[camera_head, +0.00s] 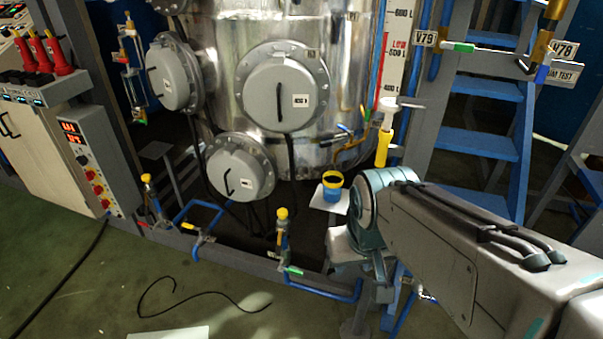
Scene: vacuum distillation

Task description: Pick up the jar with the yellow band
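The jar with the yellow band (332,189) is a small blue jar with yellow around its top and a dark inside. It stands upright on a small white plate (318,199), in front of the steel tank. My arm reaches in from the lower right and its wrist is just right of and below the jar. My gripper (345,246) seems to be at the arm's end below the jar, apart from it. Its fingers cannot be made out.
A large steel tank (222,55) with round grey hatches stands behind. A yellow-handled valve (382,148) rises just right of the jar. Blue pipes and yellow-capped valves (282,230) stand in front. Blue stairs (480,142) are at right. A control cabinet (50,140) is at left. Green floor lies open in front.

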